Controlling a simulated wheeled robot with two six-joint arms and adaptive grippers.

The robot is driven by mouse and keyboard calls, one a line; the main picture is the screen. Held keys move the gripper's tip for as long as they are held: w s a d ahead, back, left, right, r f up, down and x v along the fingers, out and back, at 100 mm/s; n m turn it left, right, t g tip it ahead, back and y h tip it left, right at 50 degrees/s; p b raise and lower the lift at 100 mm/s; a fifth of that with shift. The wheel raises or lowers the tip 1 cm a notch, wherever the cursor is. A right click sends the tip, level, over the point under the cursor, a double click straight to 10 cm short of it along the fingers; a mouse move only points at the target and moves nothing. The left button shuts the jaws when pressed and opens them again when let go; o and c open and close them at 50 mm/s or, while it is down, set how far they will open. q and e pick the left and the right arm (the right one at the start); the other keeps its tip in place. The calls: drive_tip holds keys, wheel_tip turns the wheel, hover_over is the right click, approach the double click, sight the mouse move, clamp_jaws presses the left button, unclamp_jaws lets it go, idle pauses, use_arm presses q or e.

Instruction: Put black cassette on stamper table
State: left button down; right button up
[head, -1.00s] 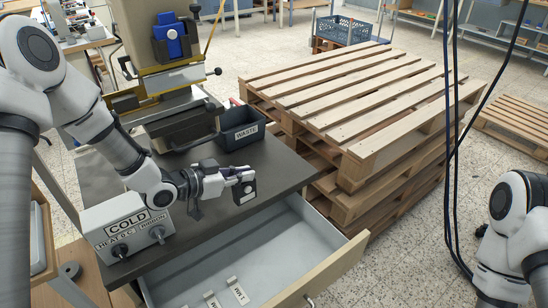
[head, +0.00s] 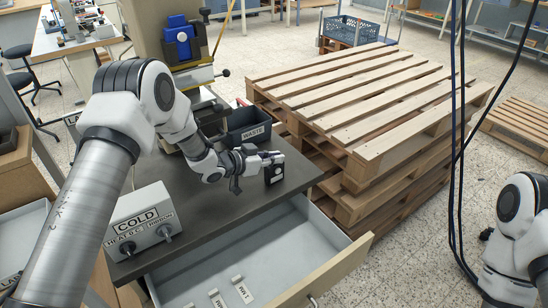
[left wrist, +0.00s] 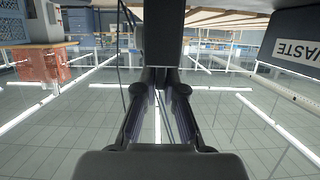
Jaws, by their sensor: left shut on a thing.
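The black cassette (head: 275,175) is a small dark block with a pale label spot. It hangs in my left gripper (head: 270,158) over the right part of the dark bench top, in front of the waste bin. My left gripper is shut on it. In the left wrist view the cassette (left wrist: 162,35) is a dark block between the two fingers. The stamper (head: 182,45), a beige machine with a blue part, stands at the back left of the bench. My left arm hides most of its table. My right gripper is outside the view.
A black waste bin (head: 250,128) stands at the bench's back edge. A white control box (head: 140,220) marked COLD sits at the front left. An open drawer (head: 250,262) with white labels juts out below. Stacked wooden pallets (head: 380,110) stand close on the right.

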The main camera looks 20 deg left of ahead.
use_arm(q)
drive_tip(key=shift+s, duration=0.1)
drive_tip(key=c, duration=1.3)
unclamp_jaws()
drive_tip(key=shift+f, duration=0.1)
drive_tip(key=shift+o, duration=0.2)
drive_tip(key=shift+r, duration=0.25)
drive_tip(key=v, duration=1.1)
drive_tip(key=shift+s+a, duration=0.25)
drive_tip(key=shift+s, duration=0.1)
